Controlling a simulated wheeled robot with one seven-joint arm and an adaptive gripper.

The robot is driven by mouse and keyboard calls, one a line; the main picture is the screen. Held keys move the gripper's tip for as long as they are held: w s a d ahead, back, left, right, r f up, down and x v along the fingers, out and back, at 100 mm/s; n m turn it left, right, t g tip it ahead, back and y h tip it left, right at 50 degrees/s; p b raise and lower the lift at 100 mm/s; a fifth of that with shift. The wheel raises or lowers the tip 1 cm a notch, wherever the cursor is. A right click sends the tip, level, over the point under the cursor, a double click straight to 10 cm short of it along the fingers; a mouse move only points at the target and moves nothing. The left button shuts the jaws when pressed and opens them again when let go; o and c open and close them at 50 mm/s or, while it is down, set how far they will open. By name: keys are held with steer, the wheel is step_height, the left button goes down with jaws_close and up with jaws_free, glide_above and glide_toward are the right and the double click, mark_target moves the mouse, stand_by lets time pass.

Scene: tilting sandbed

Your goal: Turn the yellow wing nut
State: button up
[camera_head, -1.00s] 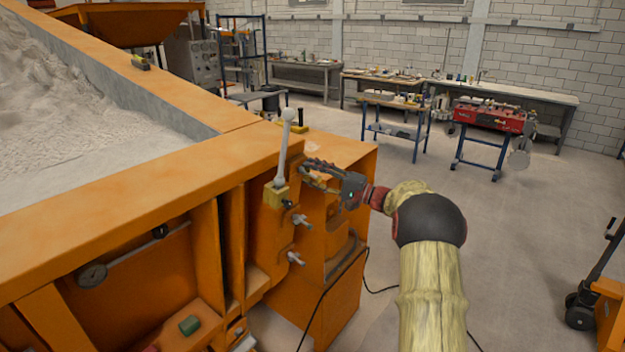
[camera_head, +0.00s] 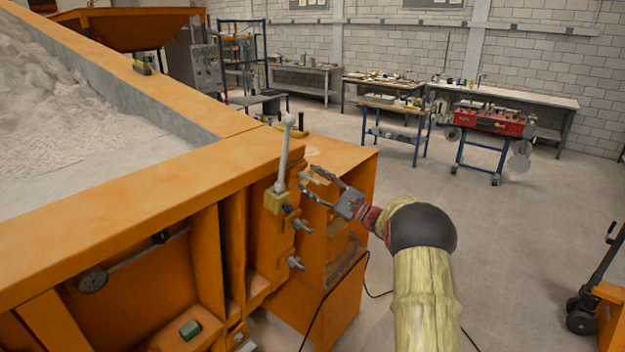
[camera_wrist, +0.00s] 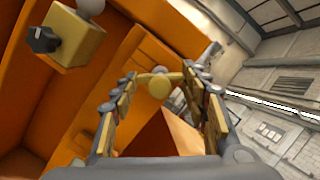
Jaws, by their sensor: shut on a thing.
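The yellow wing nut (camera_wrist: 158,87) lies between my fingertips in the wrist view, its round hub in the middle and its wings reaching towards both fingers. My gripper (camera_wrist: 160,78) is shut on the wings, with the fingers held apart by their width. In the head view my gripper (camera_head: 309,182) is at the right end of the orange sandbed frame (camera_head: 150,210), beside the lever block. The wing nut is too small and too covered by the fingers to make out clearly there.
A grey lever (camera_head: 283,155) rises from a yellow block (camera_head: 276,201) just left of my gripper; this block (camera_wrist: 75,42) also shows in the wrist view. A black cable runs along the floor.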

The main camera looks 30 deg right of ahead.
steer(key=m+p, duration=0.1)
steer(key=m, duration=0.2)
steer(key=m+t+h+p, duration=0.1)
steer(key=m, duration=0.2)
steer(key=shift+a+f+m, duration=0.15)
steer(key=shift+m, duration=0.25)
steer(key=shift+f, duration=0.1)
steer(key=o, duration=1.2)
steer(key=shift+c, duration=0.2)
steer(key=v, duration=1.2)
steer(key=shift+a, duration=0.15)
